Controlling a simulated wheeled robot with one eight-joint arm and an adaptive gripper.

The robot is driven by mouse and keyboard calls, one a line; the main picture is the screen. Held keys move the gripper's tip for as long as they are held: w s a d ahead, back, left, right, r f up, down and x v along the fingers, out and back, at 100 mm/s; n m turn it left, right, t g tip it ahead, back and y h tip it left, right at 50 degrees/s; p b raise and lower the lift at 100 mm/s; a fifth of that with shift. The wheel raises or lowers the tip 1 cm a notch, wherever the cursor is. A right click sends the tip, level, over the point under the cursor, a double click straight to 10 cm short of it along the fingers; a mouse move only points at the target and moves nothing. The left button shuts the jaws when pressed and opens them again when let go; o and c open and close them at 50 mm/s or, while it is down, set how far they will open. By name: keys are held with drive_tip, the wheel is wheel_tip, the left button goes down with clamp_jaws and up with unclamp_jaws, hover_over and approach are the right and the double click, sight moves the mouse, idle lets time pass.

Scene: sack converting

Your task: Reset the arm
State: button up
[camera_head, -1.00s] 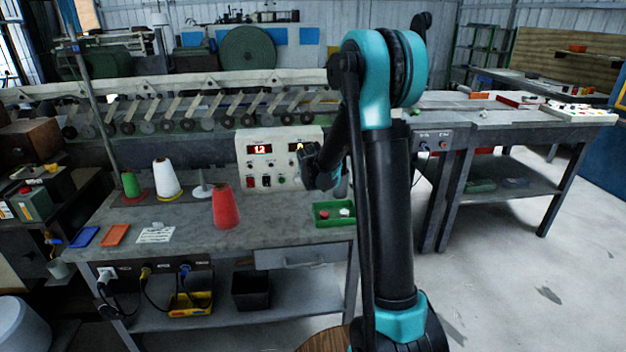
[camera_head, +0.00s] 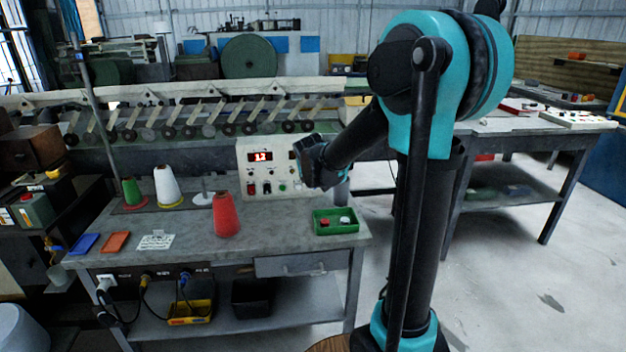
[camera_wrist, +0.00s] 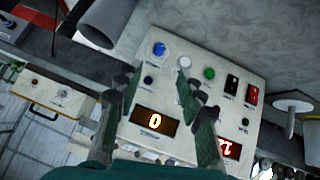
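My arm reaches over the workbench (camera_head: 185,250). My gripper (camera_head: 318,165) hangs in front of the right side of the white control box (camera_head: 262,178), hiding part of it. In the wrist view my gripper (camera_wrist: 158,75) has its two dark fingers apart, with nothing between them. The box face (camera_wrist: 178,85) shows behind the fingers, with a blue knob, white and green buttons, black and red switches and two lit displays. One display (camera_wrist: 154,121) reads 0. I see no contact between fingers and box.
A green tray (camera_head: 336,230) with a red and a white piece lies on the bench's right. A red cone (camera_head: 227,215), a white cone (camera_head: 168,185) and a green cone (camera_head: 132,191) stand left of it. A second table (camera_head: 515,128) is at right, with open floor before it.

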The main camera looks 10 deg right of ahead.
drive_tip(key=s+d+f+g, duration=0.1)
drive_tip(key=s+f, duration=0.3)
drive_tip(key=s, duration=0.7)
drive_tip(key=s+d+f+m+g+y, duration=0.1)
drive_tip(key=s+f, duration=0.4)
drive_tip(key=s, duration=0.6)
drive_tip(key=s+d+f+g, duration=0.2)
drive_tip(key=s+d+f, duration=0.2)
drive_tip(key=s, duration=0.7)
drive_tip(key=shift+f+g+y, duration=0.15)
drive_tip(key=shift+g+y, duration=0.15)
drive_tip(key=shift+g, duration=0.1)
drive_tip(key=shift+s, duration=0.1)
